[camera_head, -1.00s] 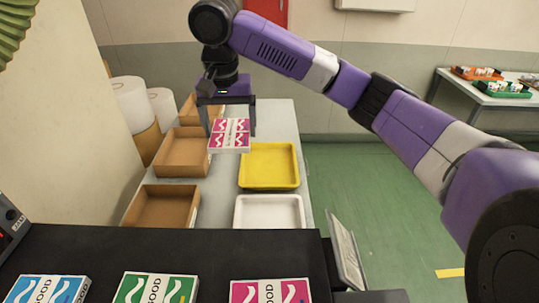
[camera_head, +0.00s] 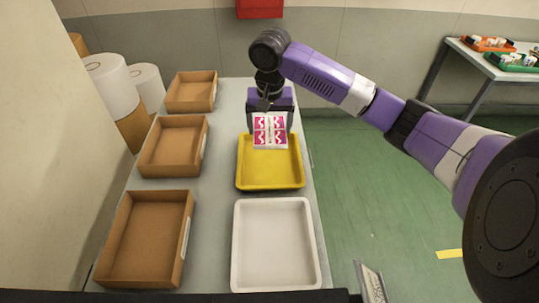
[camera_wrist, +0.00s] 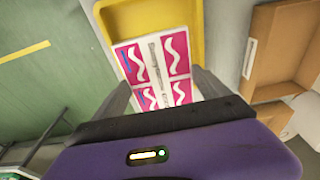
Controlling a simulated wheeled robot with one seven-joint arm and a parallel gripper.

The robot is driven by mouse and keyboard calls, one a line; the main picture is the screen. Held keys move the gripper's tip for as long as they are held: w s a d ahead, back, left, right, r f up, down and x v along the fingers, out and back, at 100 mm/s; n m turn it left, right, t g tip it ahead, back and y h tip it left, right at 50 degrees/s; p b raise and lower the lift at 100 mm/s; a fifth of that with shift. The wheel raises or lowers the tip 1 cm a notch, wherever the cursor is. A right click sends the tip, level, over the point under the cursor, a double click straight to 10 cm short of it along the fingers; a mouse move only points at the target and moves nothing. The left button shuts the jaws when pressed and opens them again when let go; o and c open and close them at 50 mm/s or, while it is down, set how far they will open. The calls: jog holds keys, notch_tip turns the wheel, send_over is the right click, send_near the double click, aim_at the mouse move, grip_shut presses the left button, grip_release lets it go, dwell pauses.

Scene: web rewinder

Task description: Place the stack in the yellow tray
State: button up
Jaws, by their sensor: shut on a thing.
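The stack (camera_head: 270,131) is a flat block with a pink and white printed top. My gripper (camera_head: 270,118) is shut on it and holds it over the far part of the yellow tray (camera_head: 270,181). In the wrist view the stack (camera_wrist: 156,65) sits between the two fingers of my gripper (camera_wrist: 162,90), with the yellow tray (camera_wrist: 199,25) behind it. The tray's near part looks empty; its far part is hidden by the stack and gripper. I cannot tell how high the stack is above the tray floor.
A white tray (camera_head: 276,284) stands just nearer than the yellow one. Several brown open boxes (camera_head: 146,278) line the left of the grey table (camera_head: 215,215). White rolls (camera_head: 112,88) stand beyond them. Green floor (camera_head: 370,200) is free on the right.

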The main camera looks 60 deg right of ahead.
aim_at(269, 163)
notch_tip(269, 163, down, 13)
jog(key=shift+r+p, duration=0.2)
jog(key=shift+p, duration=0.25)
jog(key=shift+f, duration=0.15)
jog(key=o, duration=1.4)
jog(key=r, duration=0.4)
jog(key=a+r, duration=0.1)
jog(key=r, duration=0.3)
jog(key=s+r, duration=0.1)
jog(key=r, duration=0.3)
jog(key=shift+a+r+b, duration=0.1)
jog(key=shift+a+b, duration=0.2)
jog(key=shift+b, duration=0.1)
